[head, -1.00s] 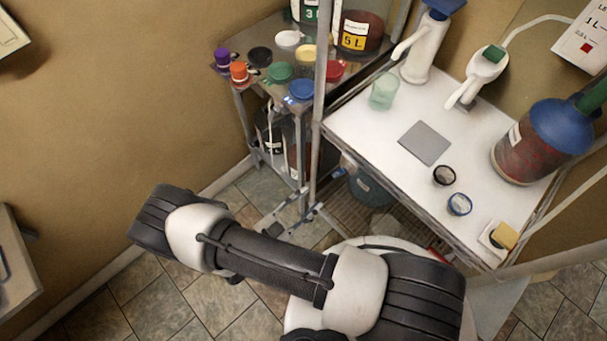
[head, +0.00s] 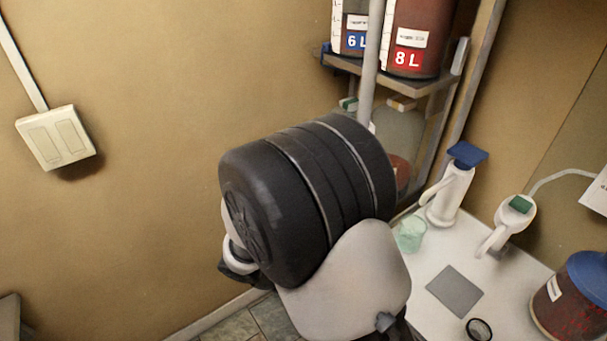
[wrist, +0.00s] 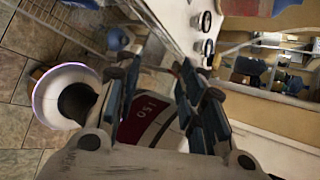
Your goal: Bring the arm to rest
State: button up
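My arm (head: 310,200) is folded up large in the middle of the head view, with a black joint over a pale link. My gripper is not visible in the head view. In the wrist view my gripper (wrist: 156,78) has its two fingers apart, with a clear gap between them. No object is seen held. A red and white surface with dark lettering (wrist: 148,120) shows behind the gap, and I cannot tell how far it is.
The white worktop (head: 415,275) at right holds a green cup (head: 411,233), a white pump dispenser (head: 451,195), a grey square plate (head: 455,290) and a blue-lidded bucket (head: 572,305). The left wall is bare around a switch (head: 57,137).

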jog(key=s+d+r+m+t+y, duration=0.2)
jog(key=r+m, duration=0.7)
jog(key=m, duration=0.6)
jog(key=s+d+r+m+t+y, duration=0.2)
jog(key=s+r+m+t+y, duration=0.2)
jog(key=m, duration=1.1)
jog(key=s+r+y, duration=0.3)
jog(key=r+y, duration=0.1)
jog(key=r, duration=0.1)
jog(key=shift+d+m+y, duration=0.3)
